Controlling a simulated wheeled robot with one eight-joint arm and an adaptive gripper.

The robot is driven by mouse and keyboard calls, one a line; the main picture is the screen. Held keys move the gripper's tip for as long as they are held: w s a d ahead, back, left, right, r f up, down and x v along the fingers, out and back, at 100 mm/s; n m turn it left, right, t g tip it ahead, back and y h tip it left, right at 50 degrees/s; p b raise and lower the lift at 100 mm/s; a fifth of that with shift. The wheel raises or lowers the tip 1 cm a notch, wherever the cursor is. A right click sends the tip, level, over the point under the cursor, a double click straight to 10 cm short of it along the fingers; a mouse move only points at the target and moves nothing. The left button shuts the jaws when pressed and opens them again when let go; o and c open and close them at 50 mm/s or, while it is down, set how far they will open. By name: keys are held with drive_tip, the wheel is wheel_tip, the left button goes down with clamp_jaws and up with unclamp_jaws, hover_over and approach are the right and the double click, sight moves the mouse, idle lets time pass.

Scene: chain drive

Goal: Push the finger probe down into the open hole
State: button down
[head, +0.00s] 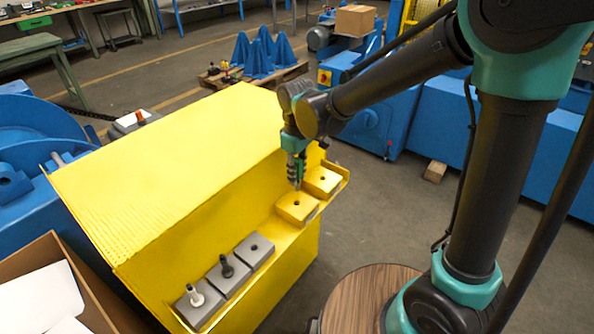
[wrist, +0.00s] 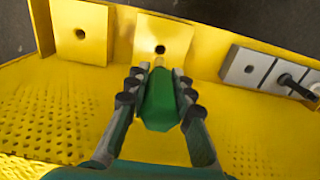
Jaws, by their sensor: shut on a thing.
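My gripper (head: 295,172) is shut on the finger probe (wrist: 160,102), a green handle with a short pale tip. In the wrist view both fingers (wrist: 158,78) press on its sides. The tip points at the nearer yellow block (wrist: 178,31), just short of its dark round hole (wrist: 160,49). In the head view the probe hangs over this yellow block (head: 290,213), with the hole (head: 297,204) just below. A second yellow block (head: 322,181) with an open hole sits beside it. A grey block (head: 254,251) also has an open hole.
A grey block with a black peg (head: 227,266) and one with a white peg (head: 194,293) stand on the same yellow ledge. The tall sloping yellow guard (head: 170,150) rises close behind the gripper. An open cardboard box (head: 40,260) lies at the left.

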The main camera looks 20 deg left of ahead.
drive_tip(key=shift+f, duration=2.2)
drive_tip(key=shift+f, duration=2.7)
drive_tip(key=c, duration=1.2)
unclamp_jaws()
drive_tip(key=shift+r, duration=0.1)
wheel_tip(320, 180, up, 12)
drive_tip(key=shift+f, duration=0.1)
